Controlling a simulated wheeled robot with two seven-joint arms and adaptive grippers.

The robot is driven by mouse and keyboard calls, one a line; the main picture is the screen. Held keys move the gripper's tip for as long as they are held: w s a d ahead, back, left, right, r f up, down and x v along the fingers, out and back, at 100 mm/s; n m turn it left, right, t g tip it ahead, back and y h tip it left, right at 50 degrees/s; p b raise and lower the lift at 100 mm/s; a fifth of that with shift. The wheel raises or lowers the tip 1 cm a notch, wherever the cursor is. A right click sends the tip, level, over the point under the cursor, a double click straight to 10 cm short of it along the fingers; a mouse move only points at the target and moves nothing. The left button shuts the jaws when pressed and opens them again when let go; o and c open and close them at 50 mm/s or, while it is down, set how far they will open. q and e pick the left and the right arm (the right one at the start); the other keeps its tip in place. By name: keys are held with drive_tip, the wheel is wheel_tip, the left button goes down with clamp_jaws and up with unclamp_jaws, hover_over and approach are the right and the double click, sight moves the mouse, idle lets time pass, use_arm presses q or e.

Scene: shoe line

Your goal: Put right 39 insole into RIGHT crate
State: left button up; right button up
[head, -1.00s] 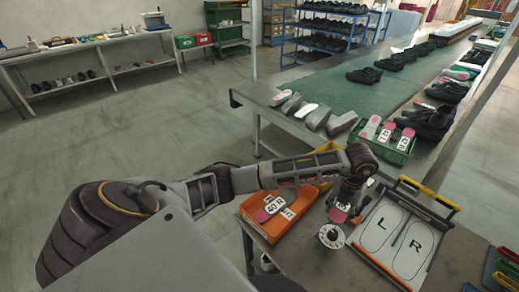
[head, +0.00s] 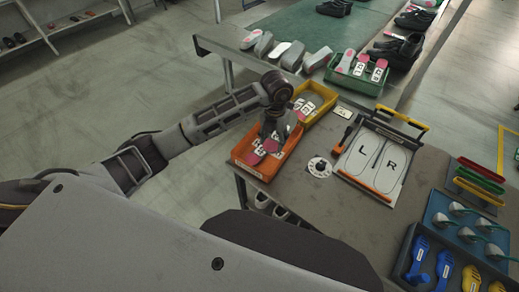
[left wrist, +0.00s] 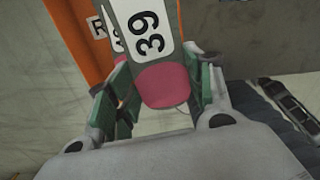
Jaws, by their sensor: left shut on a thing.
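My left gripper (head: 275,132) is over the orange crate (head: 247,169) on the table. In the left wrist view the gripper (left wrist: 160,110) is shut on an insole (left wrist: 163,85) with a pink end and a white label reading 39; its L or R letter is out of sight. The orange crate's wall (left wrist: 75,35) also shows there, close to the insole. Other pink insoles with white labels (head: 256,157) lie in the orange crate. Whether the held insole touches them is unclear. The crate's front label is too small to read. My right gripper is not in view.
A yellow crate (head: 333,97) with insoles adjoins the orange one behind. Tool trays (head: 415,240) fill the right front.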

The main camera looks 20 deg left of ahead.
use_arm(q)
drive_tip(key=shift+s+a, duration=0.35)
drive_tip(key=shift+a, duration=0.4)
drive_tip(key=shift+s+a+m, duration=0.1)
drive_tip(key=shift+a+m, duration=0.05)
drive_tip(key=shift+m, duration=0.45)
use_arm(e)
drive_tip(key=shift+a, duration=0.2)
use_arm(q)
drive_tip(key=shift+a+m, duration=0.1)
drive_tip(key=shift+m, duration=0.3)
wheel_tip(320, 180, down, 5)
drive_tip(key=shift+s+f+p, duration=0.1)
drive_tip(key=shift+f+p, duration=0.05)
drive_tip(key=shift+p, duration=0.15)
drive_tip(key=shift+f, duration=0.5)
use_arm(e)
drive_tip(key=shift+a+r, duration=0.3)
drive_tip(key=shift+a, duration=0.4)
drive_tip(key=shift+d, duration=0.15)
